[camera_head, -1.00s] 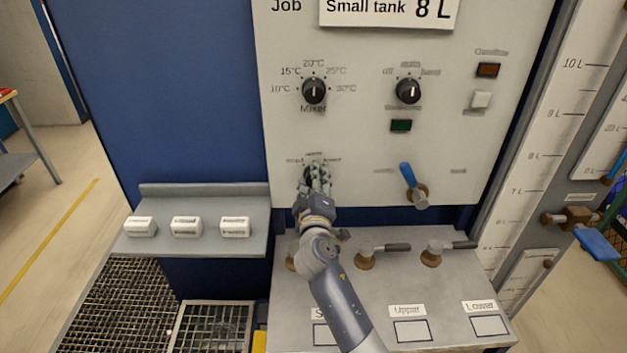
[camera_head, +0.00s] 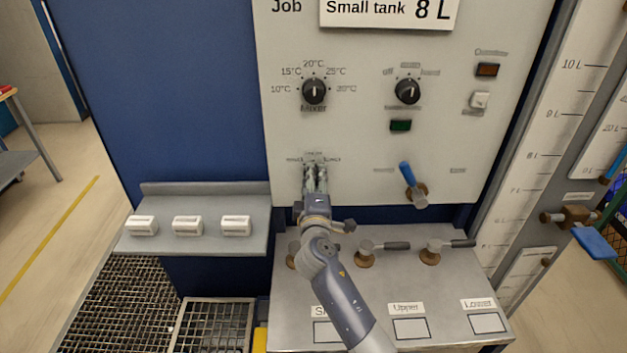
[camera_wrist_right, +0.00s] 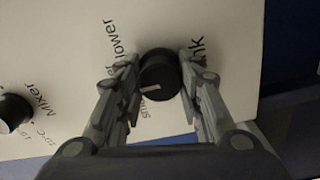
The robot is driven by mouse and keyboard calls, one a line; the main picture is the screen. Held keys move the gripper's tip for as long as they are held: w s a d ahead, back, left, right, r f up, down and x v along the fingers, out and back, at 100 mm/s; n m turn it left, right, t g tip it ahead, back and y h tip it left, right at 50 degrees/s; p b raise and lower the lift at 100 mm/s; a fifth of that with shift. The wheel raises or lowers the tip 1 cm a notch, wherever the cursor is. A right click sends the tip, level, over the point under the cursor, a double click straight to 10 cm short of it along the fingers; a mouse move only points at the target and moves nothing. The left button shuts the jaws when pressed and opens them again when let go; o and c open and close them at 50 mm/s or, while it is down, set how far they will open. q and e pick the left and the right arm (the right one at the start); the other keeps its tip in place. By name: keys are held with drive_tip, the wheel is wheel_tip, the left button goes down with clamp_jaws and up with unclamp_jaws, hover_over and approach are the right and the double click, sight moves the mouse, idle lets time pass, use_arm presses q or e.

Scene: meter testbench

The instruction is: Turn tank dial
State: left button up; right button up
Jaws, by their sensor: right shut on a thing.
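The tank dial (camera_wrist_right: 160,76) is a round black knob with a pale pointer line on the cream panel. In the right wrist view its pointer aims to the left and slightly down, close to a partly hidden label starting "sma". A label reading "lower" and the end of "tank" show beside it. My right gripper (camera_head: 314,170) is at the panel, its fingers hiding the dial in the head view. In the right wrist view my right gripper (camera_wrist_right: 160,85) is shut on the dial, one finger on each side. My left gripper is not in view.
The mixer dial (camera_head: 314,91) sits above the tank dial, with another black dial (camera_head: 408,91) to its right. A blue-handled lever (camera_head: 408,177) is on the panel's right. Several valve handles (camera_head: 384,247) stand on the ledge below. A grey shelf (camera_head: 150,252) with white blocks is at left.

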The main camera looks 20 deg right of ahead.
drive_tip(key=shift+d+r, duration=0.15)
drive_tip(key=o, duration=1.1)
drive_tip(key=shift+w, duration=0.1)
drive_tip(key=shift+c, duration=0.2)
drive_tip(key=shift+s+f, duration=0.2)
drive_tip(key=v, duration=1.1)
drive_tip(key=shift+s, duration=0.25)
drive_tip(key=shift+r, duration=0.1)
